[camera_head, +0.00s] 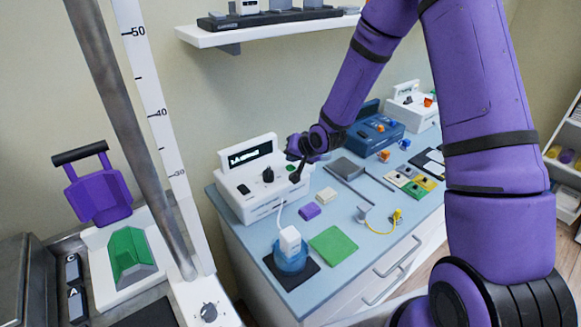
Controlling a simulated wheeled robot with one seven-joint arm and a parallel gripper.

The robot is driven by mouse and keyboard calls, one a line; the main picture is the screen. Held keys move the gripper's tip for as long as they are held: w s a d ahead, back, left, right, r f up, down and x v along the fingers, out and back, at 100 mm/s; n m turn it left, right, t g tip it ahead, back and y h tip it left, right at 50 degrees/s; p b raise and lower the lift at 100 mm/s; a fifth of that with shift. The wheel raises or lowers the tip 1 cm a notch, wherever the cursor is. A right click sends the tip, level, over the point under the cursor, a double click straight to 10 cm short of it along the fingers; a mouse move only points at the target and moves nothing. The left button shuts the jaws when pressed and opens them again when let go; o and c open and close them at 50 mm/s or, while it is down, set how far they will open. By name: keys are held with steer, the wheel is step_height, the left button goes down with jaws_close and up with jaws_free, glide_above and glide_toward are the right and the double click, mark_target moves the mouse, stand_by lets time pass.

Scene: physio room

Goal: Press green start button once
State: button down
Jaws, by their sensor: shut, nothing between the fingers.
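A white device (258,196) with a raised dark display (250,155) stands at the left end of the blue-grey counter. Its sloped top carries a black knob (267,174) and a dark switch (243,189). A small green button (291,167) shows to the right of the knob, close beside my gripper and small in the picture. I cannot tell whether the fingertips touch the panel.
A blue cup-like item with a white block (290,242) stands on a dark mat in front. A green pad (333,245), a purple block (310,211) and a yellow-cabled item (397,216) lie nearby. A blue device (375,133) stands farther right. A wall shelf (265,30) hangs above.

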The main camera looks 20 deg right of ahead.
steer(key=shift+f, duration=0.1)
stand_by(0.7)
steer(key=shift+f, duration=0.3)
steer(key=shift+f, duration=0.45)
stand_by(1.0)
steer(key=shift+r, duration=0.85)
